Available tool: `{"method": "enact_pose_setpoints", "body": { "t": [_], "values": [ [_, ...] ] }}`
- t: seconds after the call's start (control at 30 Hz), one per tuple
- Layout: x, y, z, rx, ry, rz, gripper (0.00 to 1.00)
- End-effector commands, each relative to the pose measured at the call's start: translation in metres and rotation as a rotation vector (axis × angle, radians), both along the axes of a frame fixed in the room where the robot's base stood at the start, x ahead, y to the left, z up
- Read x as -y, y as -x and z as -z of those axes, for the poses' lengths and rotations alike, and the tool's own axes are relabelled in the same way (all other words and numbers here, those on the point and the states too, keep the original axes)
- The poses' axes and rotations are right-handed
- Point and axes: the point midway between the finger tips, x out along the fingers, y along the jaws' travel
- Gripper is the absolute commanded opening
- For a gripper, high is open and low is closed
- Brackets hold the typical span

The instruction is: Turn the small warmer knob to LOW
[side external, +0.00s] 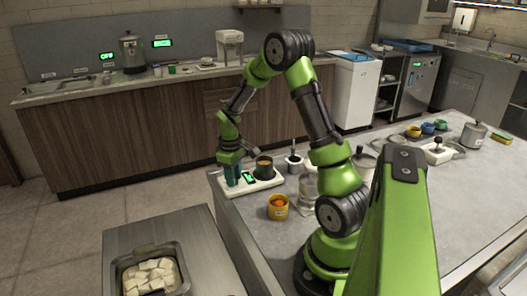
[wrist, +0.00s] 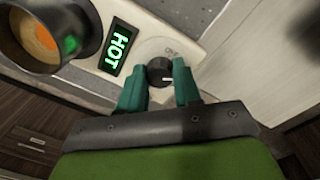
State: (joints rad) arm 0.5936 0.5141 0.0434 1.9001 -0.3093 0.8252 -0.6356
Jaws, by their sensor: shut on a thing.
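The small warmer (side external: 263,186) is a white base at the near-left corner of the counter, with a dark pot (side external: 264,168) on it. In the wrist view its display (wrist: 119,46) reads HOT in green. The dark round knob (wrist: 158,70) sits beside the display, with a white pointer mark toward the right of the picture. In the side view the arm and fingers hide the knob.
A yellow cup (side external: 278,208) with orange contents stands in front of the warmer. A small dark-topped pot (side external: 293,162) stands behind it. A tray of white cubes (side external: 150,275) is at lower left. The counter's middle right (side external: 440,205) is clear.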

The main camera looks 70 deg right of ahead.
Motion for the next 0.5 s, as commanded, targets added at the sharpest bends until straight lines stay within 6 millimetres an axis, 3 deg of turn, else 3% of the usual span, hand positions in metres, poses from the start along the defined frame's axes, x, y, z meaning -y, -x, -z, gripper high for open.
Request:
{"method": "enact_pose_setpoints", "body": {
  "t": [0.3, 0.33, 0.5],
  "values": [
    [0.0003, -0.0006, -0.0015, 0.002, 0.001, 0.001, 0.03],
    [0.0003, -0.0006, -0.0015, 0.002, 0.001, 0.001, 0.36],
    [0.0002, -0.0004, -0.0009, 0.002, 0.001, 0.001, 0.59]
  ]
}}
